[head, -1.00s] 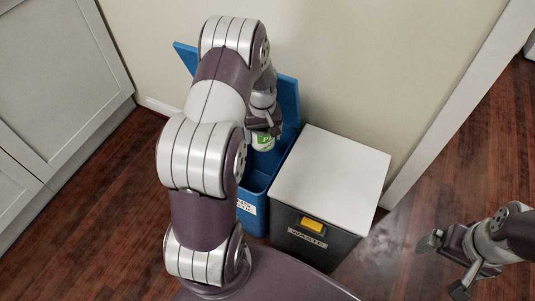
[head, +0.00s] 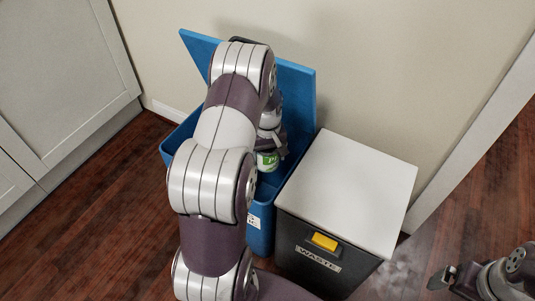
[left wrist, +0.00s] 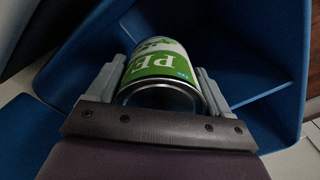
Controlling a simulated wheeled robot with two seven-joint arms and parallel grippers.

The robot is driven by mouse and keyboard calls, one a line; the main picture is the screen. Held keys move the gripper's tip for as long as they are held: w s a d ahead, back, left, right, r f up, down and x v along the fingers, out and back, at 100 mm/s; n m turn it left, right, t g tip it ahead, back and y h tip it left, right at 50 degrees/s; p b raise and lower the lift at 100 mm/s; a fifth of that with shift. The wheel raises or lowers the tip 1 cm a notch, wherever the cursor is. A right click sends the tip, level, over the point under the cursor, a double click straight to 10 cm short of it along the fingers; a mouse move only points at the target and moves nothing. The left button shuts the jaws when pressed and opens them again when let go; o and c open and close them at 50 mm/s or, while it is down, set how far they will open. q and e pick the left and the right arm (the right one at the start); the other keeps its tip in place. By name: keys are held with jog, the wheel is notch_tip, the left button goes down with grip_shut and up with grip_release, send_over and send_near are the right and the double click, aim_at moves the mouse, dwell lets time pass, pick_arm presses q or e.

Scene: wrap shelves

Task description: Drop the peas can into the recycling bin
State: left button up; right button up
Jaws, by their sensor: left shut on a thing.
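The peas can (head: 267,161), white and green, is held in my left gripper (head: 271,146). In the left wrist view the can (left wrist: 163,68) sits between both fingers of the gripper (left wrist: 161,88), its near end rim towards the camera and "PE" showing on its label. The blue recycling bin (head: 262,228) stands open, its lid (head: 299,95) raised against the wall. The can is over the bin's opening; the blue inside (left wrist: 255,60) surrounds it in the wrist view. My left arm hides much of the bin. My right gripper (head: 441,279) is at the lower right, partly cut off.
A dark waste bin (head: 310,250) with a closed white lid (head: 350,180) and a yellow latch stands right beside the blue bin. The wall is close behind both. Grey cabinets (head: 65,70) stand at the left, with free wooden floor (head: 115,215) in front.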

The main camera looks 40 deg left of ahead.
pick_arm(q)
jog(key=o, duration=0.9)
jog(key=shift+o, duration=0.2)
notch_tip(320, 180, up, 12)
jog(key=p, duration=0.6)
jog(key=shift+r, duration=0.4)
